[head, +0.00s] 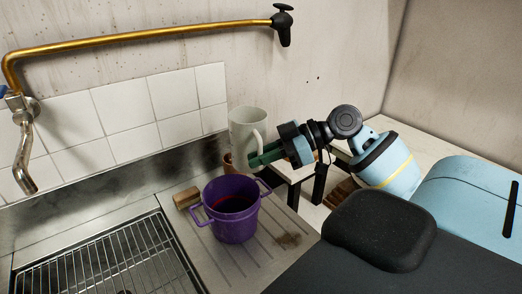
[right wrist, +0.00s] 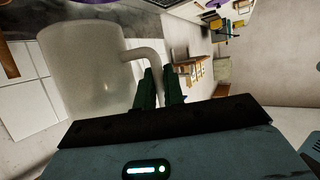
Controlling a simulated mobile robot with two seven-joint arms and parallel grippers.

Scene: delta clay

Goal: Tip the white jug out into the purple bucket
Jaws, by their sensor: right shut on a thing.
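The white jug (head: 246,130) is near the wall, just behind and above the purple bucket (head: 235,222) in the head view. It looks about upright there. My right gripper (head: 262,158) is shut on the jug's handle. In the right wrist view the jug (right wrist: 84,70) fills the left, and the green fingers of my right gripper (right wrist: 160,88) are at its handle. The purple bucket stands upright on the ribbed steel drainboard, with dark contents and some red inside. The jug's contents are hidden. My left gripper is not in view.
A wooden block (head: 186,198) lies left of the bucket. A brown object (head: 229,161), partly hidden, is behind it. A sink with a wire rack (head: 105,262) is at the lower left. A brass tap pipe (head: 150,34) runs along the wall above.

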